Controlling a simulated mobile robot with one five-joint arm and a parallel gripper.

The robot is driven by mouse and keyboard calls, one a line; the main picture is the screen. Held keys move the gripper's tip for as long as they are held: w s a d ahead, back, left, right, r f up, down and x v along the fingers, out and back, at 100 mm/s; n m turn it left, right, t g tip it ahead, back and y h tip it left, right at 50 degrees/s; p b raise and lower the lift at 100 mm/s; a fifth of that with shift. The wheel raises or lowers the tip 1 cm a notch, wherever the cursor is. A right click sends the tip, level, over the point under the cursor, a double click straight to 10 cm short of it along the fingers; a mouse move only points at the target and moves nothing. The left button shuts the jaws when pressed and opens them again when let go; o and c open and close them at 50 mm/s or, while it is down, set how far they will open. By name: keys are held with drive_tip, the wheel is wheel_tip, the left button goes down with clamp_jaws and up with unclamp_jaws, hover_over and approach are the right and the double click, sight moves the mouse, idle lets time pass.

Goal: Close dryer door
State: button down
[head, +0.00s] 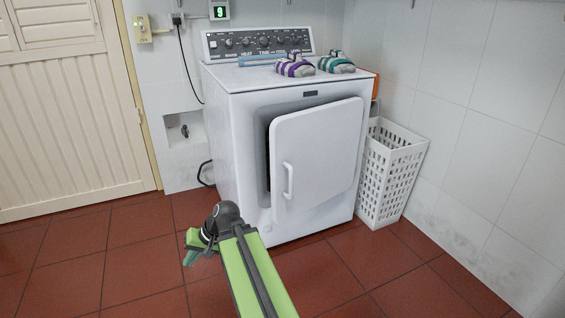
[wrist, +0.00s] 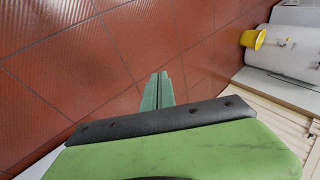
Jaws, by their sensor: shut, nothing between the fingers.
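The white dryer (head: 235,160) stands against the back wall. Its door (head: 325,145) is ajar, with the left, handle side swung out from the front and a dark gap showing along that edge. A white vertical handle (head: 288,181) sits on the door's left part. My gripper (head: 190,257) is low, in front and to the left of the dryer, apart from the door. In the wrist view, its teal fingers (wrist: 158,88) are together with nothing between them, over the floor. The dryer and its door do not show in the wrist view.
A white laundry basket (head: 392,172) stands right of the dryer. Two striped items, purple (head: 295,66) and teal (head: 336,63), lie on the dryer top. A beige slatted door (head: 60,120) is at left. The red floor (head: 130,250) is clear.

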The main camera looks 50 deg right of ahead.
drive_tip(key=d+r+m+t, duration=0.3)
drive_tip(key=d, duration=0.5)
drive_tip(key=d+r+m+t, duration=0.2)
drive_tip(key=d+r+t, duration=0.15)
drive_tip(key=d, duration=0.45)
drive_tip(key=m+t+h+b, duration=0.1)
drive_tip(key=m+t+h, duration=0.5)
drive_tip(key=m+h, duration=0.25)
approach(276, 157)
drive_tip(key=shift+m, duration=0.35)
drive_tip(key=w, duration=0.3)
drive_tip(key=w+d, duration=0.1)
drive_tip(key=w, duration=0.2)
drive_tip(key=shift+w+d+r, duration=0.1)
drive_tip(key=shift+w, duration=0.1)
